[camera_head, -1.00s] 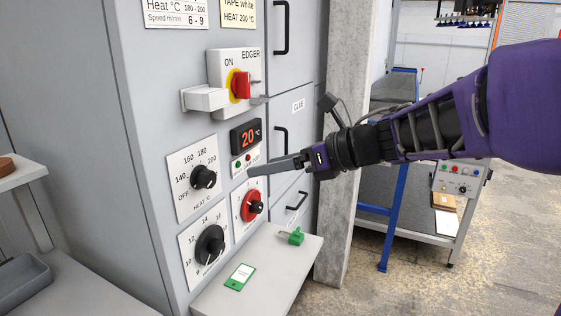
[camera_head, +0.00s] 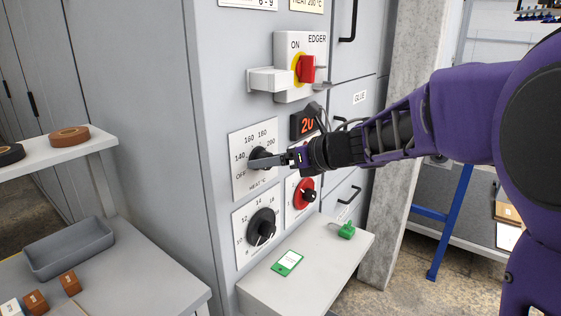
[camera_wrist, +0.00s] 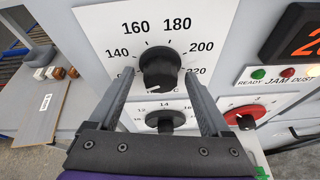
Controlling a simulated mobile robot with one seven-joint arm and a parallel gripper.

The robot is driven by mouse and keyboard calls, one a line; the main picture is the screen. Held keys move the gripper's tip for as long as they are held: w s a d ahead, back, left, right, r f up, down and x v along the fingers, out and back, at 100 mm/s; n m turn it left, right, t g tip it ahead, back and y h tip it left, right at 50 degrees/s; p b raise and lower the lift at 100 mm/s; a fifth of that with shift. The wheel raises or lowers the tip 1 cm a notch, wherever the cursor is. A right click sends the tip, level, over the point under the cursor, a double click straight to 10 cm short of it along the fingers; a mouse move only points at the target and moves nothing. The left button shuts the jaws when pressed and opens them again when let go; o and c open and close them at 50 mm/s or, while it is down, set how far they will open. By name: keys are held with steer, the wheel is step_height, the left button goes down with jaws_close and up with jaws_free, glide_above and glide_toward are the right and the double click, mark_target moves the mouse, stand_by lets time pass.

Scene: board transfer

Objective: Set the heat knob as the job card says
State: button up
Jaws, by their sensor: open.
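The heat knob (camera_wrist: 158,66) is black, on a white dial plate (camera_head: 240,185) with numbers from 140 upward and OFF at lower left. Its white mark points down and slightly left in the wrist view. My gripper (camera_wrist: 159,74) is open, with one finger on each side of the knob; I cannot tell whether they touch it. In the head view my gripper (camera_head: 252,162) covers part of the knob. A cream card (camera_head: 306,4) at the top edge reads HEAT 200 °C, its upper part cut off. A green-edged card (camera_head: 288,262) lies on the shelf, its text too small to read.
A second black dial knob (camera_head: 262,226) sits below and a red knob (camera_head: 308,195) to the lower right. The EDGER switch (camera_head: 306,68) and its grey bracket stick out above.

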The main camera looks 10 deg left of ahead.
jaws_close()
stand_by(0.4)
